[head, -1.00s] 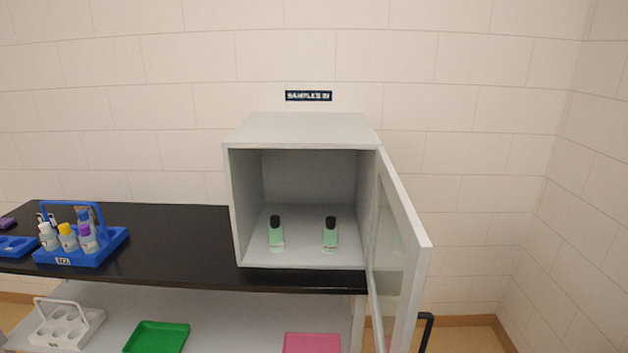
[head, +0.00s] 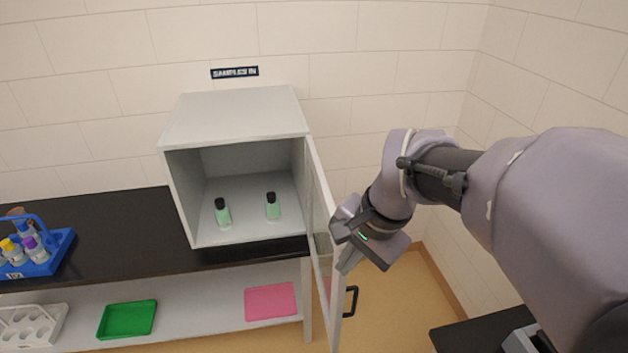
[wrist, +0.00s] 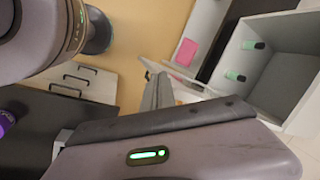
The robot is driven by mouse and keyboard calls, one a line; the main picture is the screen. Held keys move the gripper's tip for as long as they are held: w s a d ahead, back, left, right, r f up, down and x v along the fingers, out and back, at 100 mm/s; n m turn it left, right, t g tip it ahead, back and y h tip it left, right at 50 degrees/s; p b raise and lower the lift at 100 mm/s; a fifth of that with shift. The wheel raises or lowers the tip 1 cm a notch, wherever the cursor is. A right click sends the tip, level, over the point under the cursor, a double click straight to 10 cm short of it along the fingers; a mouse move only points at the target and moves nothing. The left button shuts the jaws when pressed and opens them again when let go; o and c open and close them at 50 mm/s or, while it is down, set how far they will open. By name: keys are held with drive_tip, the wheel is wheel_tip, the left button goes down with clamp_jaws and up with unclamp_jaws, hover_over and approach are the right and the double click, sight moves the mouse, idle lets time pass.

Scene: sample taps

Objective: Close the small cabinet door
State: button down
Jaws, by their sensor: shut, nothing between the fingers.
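The small grey cabinet (head: 237,116) stands on the black bench top with its front open. Its glass-paned door (head: 321,215) is hinged at the right and swung wide open toward me. A black handle (head: 352,301) shows at the door's outer side. Two green bottles with black caps, the left one (head: 223,215) and the right one (head: 272,207), stand inside. My gripper (head: 345,264) is shut and empty, close to the door's outer, right-hand side; I cannot tell whether it touches. In the wrist view, the shut fingers (wrist: 158,88) point toward the door, with the cabinet (wrist: 268,85) beyond.
A blue bottle carrier (head: 52,257) stands on the bench at the left. The lower shelf holds a white rack (head: 32,325), a green tray (head: 127,319) and a pink tray (head: 270,302). Another dark surface (head: 475,335) is at lower right. Open floor lies between.

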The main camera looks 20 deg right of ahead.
drive_tip(key=w+d+r+m+g+p, duration=0.1)
drive_tip(key=w+d+r+m+p, duration=0.1)
drive_tip(key=d+m+p, duration=0.3)
drive_tip(key=m+g+y+b, duration=0.1)
drive_tip(key=m+y+b, duration=0.1)
drive_tip(key=m+b, duration=0.1)
approach(355, 287)
drive_tip(key=s+d+r, duration=0.2)
drive_tip(key=d+r, duration=0.1)
drive_tip(key=d, duration=0.1)
drive_tip(key=shift+w+a+f, duration=0.2)
drive_tip(key=shift+a+f, duration=1.2)
drive_tip(key=shift+f, duration=0.2)
drive_tip(key=shift+w+a+f, duration=0.2)
drive_tip(key=shift+a+f, duration=1.2)
drive_tip(key=shift+f, duration=0.2)
drive_tip(key=shift+w+a+f, duration=0.2)
drive_tip(key=shift+a+f, duration=1.2)
drive_tip(key=shift+f, duration=0.2)
drive_tip(key=shift+b, duration=0.3)
